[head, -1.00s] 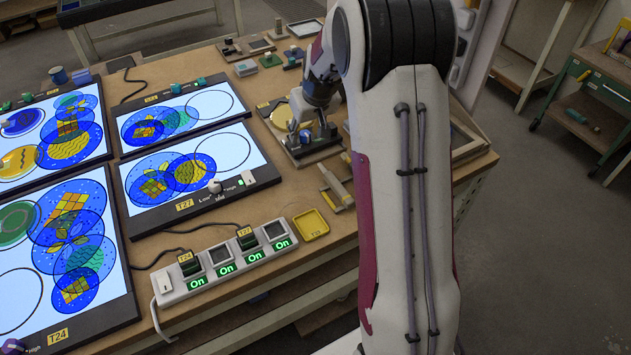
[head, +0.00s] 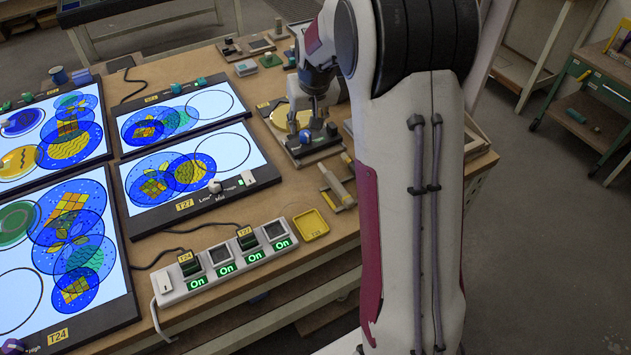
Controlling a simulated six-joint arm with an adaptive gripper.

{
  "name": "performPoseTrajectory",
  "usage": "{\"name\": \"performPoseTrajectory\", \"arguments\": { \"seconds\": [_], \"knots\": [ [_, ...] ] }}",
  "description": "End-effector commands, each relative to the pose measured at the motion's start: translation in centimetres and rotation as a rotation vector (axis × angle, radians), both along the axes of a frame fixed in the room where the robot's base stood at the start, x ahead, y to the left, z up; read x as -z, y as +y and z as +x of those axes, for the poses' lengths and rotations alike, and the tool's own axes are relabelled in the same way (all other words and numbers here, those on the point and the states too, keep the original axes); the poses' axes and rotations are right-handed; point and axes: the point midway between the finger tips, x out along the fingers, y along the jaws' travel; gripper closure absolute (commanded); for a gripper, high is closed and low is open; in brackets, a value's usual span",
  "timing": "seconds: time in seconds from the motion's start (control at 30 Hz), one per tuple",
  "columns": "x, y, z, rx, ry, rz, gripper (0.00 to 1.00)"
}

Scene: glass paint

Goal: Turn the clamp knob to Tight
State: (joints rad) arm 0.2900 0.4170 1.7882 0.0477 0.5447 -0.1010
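A small fixture with a dark base (head: 318,149) sits on the wooden bench, just left of my arm. It carries small knob-like parts, one at its left (head: 305,136) and one at its right (head: 332,129). I cannot tell which is the clamp knob, and no Tight marking is readable. A yellow round plate (head: 281,119) lies beside the fixture. My gripper (head: 311,122) points down just above or behind the fixture. Its fingers are small here, so contact and finger opening cannot be told.
A yellow tray (head: 311,224) and a power strip (head: 224,263) with green On lights lie in front. Lit panels with blue glass discs (head: 189,171) fill the left. Small blocks (head: 271,60) stand behind the fixture. My arm hides the bench's right part.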

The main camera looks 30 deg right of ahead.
Motion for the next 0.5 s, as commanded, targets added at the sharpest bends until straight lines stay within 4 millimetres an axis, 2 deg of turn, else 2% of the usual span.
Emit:
{"name": "performPoseTrajectory", "arguments": {
  "seconds": [0.23, 0.5],
  "knots": [
    [-3.0, 0.3, -1.1, 0.000, -0.003, -0.001, 0.63],
    [-1.0, 1.1, -3.9, 0.017, 0.082, 0.030, 0.63]
  ]
}}
